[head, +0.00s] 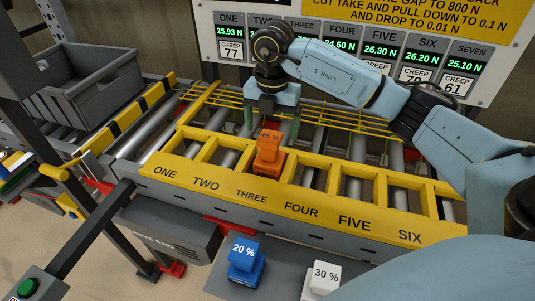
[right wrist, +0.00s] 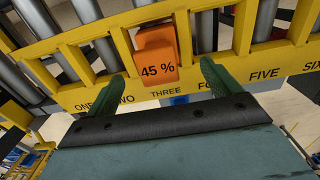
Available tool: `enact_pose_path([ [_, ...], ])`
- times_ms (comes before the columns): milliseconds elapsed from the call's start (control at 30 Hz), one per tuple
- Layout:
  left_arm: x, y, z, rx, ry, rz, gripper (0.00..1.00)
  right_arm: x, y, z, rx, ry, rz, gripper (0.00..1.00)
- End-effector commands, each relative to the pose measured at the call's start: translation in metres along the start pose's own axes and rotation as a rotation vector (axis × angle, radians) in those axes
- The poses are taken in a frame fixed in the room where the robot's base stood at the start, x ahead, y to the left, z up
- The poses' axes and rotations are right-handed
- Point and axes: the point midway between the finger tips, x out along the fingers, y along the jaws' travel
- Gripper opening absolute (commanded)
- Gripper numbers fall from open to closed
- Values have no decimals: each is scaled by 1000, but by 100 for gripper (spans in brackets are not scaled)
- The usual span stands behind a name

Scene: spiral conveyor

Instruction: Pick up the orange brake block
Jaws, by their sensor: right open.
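The orange brake block (head: 269,142), marked 45 %, stands upright at the yellow slotted rack (head: 227,186), near the THREE label. It has a narrower top on a wider base. My right gripper (head: 271,124) hangs open over the block, with one green finger to each side of its top. In the right wrist view the orange block (right wrist: 156,62) lies between the open fingers (right wrist: 138,60), with a gap on both sides and no clear contact. My left gripper is not in view.
A blue 20 % block (head: 244,258) and a white 30 % block (head: 322,278) stand on a grey surface in front. A grey crate (head: 85,90) sits at the back left. Yellow dividers and rollers surround the orange block. A sign board (head: 300,24) stands behind.

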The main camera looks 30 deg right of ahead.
Motion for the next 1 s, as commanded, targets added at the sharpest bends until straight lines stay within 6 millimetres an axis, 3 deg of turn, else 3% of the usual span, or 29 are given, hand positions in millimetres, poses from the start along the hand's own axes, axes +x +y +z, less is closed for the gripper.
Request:
enact_pose_path([
  [100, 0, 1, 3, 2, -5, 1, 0, 20, 0, 0, -1, 1, -1, 89],
  [367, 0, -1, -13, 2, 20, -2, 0, 40, 0, -2, -1, 1, -1, 89],
  [633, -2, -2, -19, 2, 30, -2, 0, 78, 1, -4, -1, 1, 0, 89],
  [933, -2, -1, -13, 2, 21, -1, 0, 84, 1, -4, -1, -1, 1, 89],
  [1000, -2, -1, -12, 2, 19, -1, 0, 84, 1, -4, -1, -1, 1, 83],
])
